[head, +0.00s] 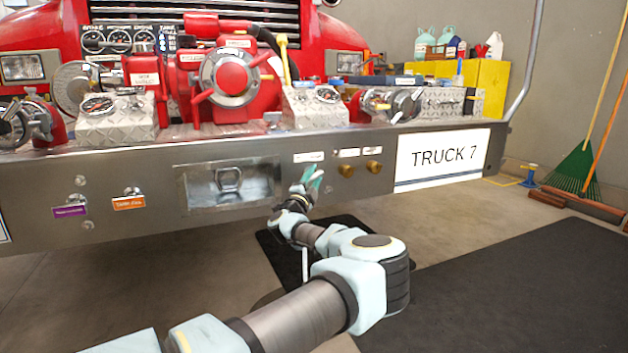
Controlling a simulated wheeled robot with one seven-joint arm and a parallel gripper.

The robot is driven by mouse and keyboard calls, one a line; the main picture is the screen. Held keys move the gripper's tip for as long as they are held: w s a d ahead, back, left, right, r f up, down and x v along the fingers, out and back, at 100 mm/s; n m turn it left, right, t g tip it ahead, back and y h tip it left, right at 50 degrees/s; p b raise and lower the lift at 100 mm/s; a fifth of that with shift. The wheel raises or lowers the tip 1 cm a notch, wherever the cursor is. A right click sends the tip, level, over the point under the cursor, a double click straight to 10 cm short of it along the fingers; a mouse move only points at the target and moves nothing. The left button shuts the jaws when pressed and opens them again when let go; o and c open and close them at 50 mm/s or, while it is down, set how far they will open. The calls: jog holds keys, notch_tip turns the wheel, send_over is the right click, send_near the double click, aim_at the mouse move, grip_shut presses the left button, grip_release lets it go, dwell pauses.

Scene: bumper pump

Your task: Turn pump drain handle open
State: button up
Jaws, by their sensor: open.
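My gripper (312,181) is at the end of my outstretched arm, in front of the truck's steel bumper (420,204), just below a small white label (308,157). Its teal-tipped fingers point toward the bumper face, and it appears open. The label is too small to read. No pump drain handle can be made out clearly. The spot under that label is largely hidden by my gripper, and I cannot tell whether the fingers touch anything there.
Two brass fittings (360,168) sit right of my gripper, and a recessed steel panel with a latch (228,180) sits left. Further left are small knobs over purple (70,211) and orange (130,203) labels. The red pump (232,78) stands on top.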

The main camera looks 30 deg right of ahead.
grip_shut()
dwell(0.4)
